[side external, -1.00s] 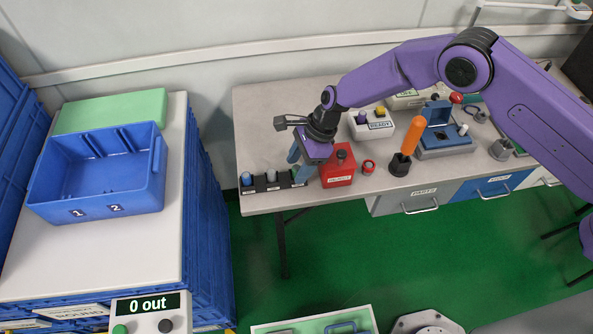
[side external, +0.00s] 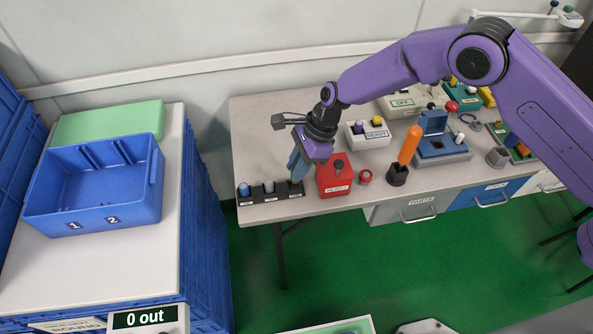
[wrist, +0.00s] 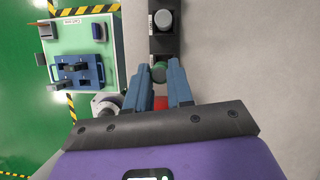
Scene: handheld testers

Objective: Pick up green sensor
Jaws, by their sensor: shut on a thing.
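The green sensor (wrist: 158,72) shows as a round green top between my fingertips in the wrist view, at the end of the black rack (wrist: 163,44). My gripper (wrist: 161,80) is shut on it, one blue finger on each side. In the side view my gripper (side external: 297,172) points down at the right end of the black rack (side external: 257,200), and its fingers hide the green sensor. I cannot tell whether the sensor is clear of its slot. A blue-topped piece (side external: 244,189) and a grey one (side external: 268,186) stand in the rack.
A red box (side external: 334,183) with a dark knob stands just right of my gripper. An orange-handled tool (side external: 410,145) in a black holder and a blue open case (side external: 440,150) are farther right. The blue bin (side external: 95,185) is on the left cart. A gap separates cart and table.

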